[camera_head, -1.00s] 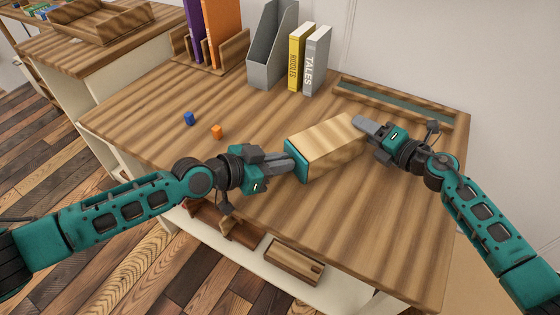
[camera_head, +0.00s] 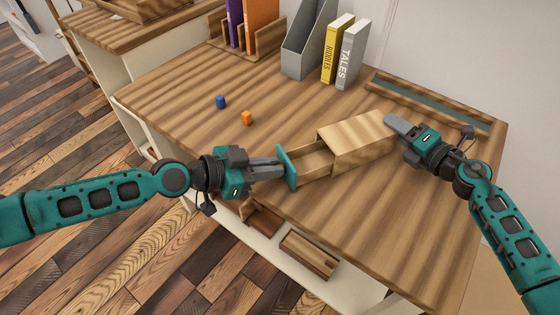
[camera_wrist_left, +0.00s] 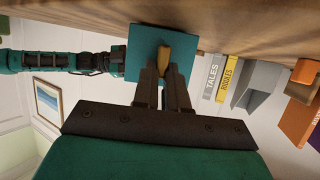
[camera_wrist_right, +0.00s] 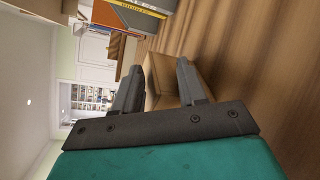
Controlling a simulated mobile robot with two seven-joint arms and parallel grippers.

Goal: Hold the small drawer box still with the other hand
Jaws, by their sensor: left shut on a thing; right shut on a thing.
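The small wooden drawer box (camera_head: 355,138) lies on the table. Its drawer (camera_head: 312,163), with a teal front (camera_head: 287,168), is pulled out to the left and looks empty inside. My left gripper (camera_head: 282,169) is shut on the drawer's wooden knob (camera_wrist_left: 163,53), which shows between its fingers in the left wrist view. My right gripper (camera_head: 390,124) is shut on the far right end of the box, which also shows between its fingers in the right wrist view (camera_wrist_right: 162,88).
A grey file holder (camera_head: 308,45), a yellow book (camera_head: 337,50) and a grey book (camera_head: 351,55) stand behind. A shallow tray (camera_head: 430,100) lies at the back right.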

